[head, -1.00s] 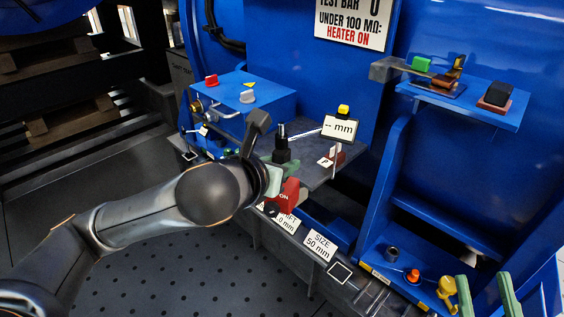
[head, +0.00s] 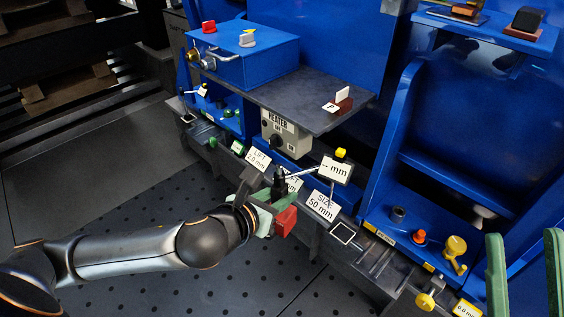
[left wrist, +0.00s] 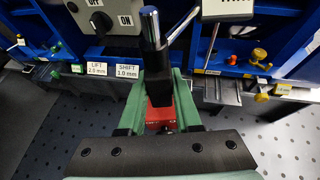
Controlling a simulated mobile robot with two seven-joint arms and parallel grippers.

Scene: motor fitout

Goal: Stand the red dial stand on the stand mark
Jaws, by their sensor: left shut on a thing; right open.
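The red dial stand has a red base (head: 286,222), a black column (head: 279,184) and an arm with a "-- mm" display (head: 336,169) topped by a yellow knob. My left gripper (head: 270,203) is shut on the black column and holds the stand in front of the rail. A white square outline (head: 342,233), apparently the stand mark, lies on the rail, right of the stand. My right gripper (head: 525,245) is open and empty at lower right.
A grey shelf (head: 312,98) with a red-and-white block (head: 340,102) juts out above a heater switch box (head: 286,134). Label cards, including "SIZE 50 mm" (head: 322,205), stand along the rail.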

